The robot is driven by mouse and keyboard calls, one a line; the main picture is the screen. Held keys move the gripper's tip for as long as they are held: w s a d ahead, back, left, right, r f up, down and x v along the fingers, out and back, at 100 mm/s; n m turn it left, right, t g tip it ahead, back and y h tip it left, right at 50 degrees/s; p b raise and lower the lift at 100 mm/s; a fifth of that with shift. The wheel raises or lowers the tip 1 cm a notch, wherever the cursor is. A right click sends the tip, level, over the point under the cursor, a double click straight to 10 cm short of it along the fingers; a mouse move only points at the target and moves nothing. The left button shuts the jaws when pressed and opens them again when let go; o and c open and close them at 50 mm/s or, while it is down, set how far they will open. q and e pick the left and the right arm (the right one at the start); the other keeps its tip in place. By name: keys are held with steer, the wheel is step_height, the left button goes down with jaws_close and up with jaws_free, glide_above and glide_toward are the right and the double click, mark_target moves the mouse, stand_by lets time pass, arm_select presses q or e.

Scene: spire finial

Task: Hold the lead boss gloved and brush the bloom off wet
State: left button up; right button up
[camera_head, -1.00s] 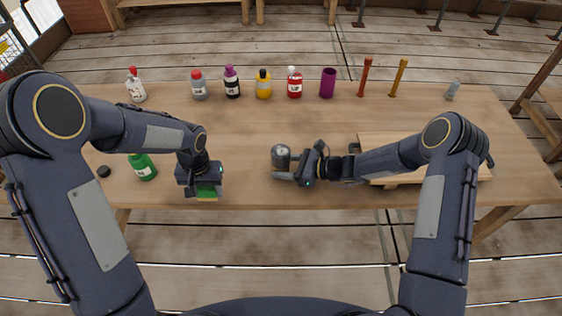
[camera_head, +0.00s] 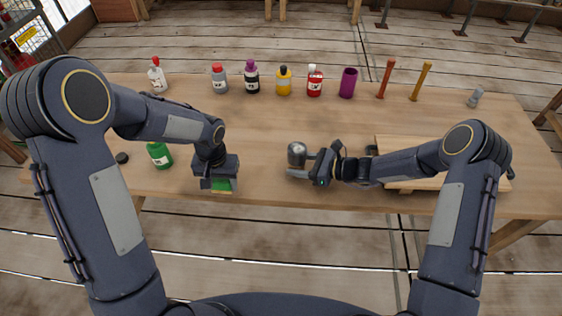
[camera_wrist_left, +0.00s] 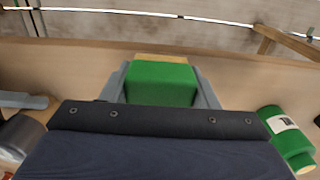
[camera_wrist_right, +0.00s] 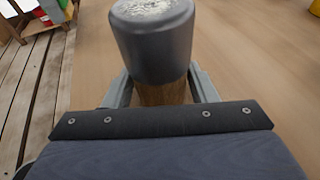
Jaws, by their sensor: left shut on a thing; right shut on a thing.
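My right gripper (camera_head: 304,170) is shut on the lead boss, a dark grey rounded head (camera_head: 297,152). In the right wrist view the boss (camera_wrist_right: 155,45) has a pale whitish patch on its end and a wooden part (camera_wrist_right: 160,93) between the fingers. My left gripper (camera_head: 218,188) is shut on a green block with a tan edge (camera_head: 222,186), near the table's front edge. In the left wrist view this block (camera_wrist_left: 160,82) sits between the fingers. I cannot tell whether its bristles are wet. No glove is plain to see.
A green bottle (camera_head: 160,155) and a small black cap (camera_head: 122,158) lie left of my left gripper. Several bottles, a purple cup (camera_head: 348,83) and two upright sticks (camera_head: 385,79) line the table's back. A wooden board (camera_head: 400,143) lies under my right arm. The table's middle is clear.

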arm_select(q)
steer(key=w+d+r, duration=0.5)
steer(key=w+d, duration=0.3)
steer(key=d, duration=0.1)
step_height(320, 180, up, 6)
glide_above(297, 151)
steer(key=w, duration=0.1)
steer(key=shift+f, duration=1.8)
steer(key=shift+f, duration=0.55)
steer(key=shift+w, duration=0.25)
steer(key=shift+w, duration=0.35)
steer(key=shift+s, duration=1.1)
steer(key=shift+w, duration=0.1)
